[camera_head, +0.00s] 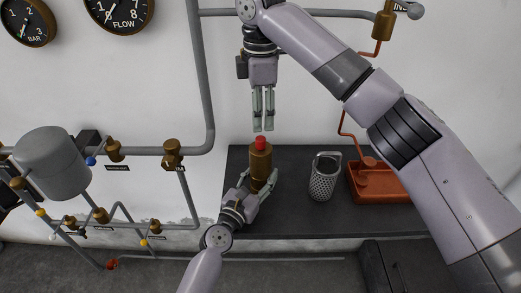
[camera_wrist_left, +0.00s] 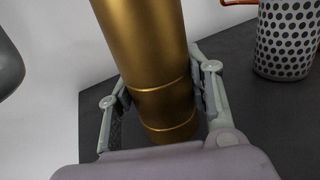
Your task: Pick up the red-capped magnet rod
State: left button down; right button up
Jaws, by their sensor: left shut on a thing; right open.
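The red cap of the magnet rod (camera_head: 261,143) shows on top of an upright brass cylinder (camera_head: 260,162) in the head view. Any rod below the cap is hidden. My left gripper (camera_head: 259,183) is shut on the lower part of the brass cylinder. In the left wrist view, the cylinder (camera_wrist_left: 150,60) stands between its two fingers. My right gripper (camera_head: 264,127) is open and points down just above the red cap. Its fingers appear apart from the cap, with nothing between them.
A perforated metal basket (camera_head: 322,182) stands right of the cylinder on the dark bench (camera_head: 300,220). An orange-brown tray (camera_head: 383,187) lies farther right. Pipes, valves and a grey tank (camera_head: 52,165) line the wall at left. My right arm spans the upper right.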

aim_at(260, 138)
notch_tip(260, 138, down, 8)
jog(key=shift+w+r, duration=0.1)
dwell(0.4)
grip_shut()
dwell(0.5)
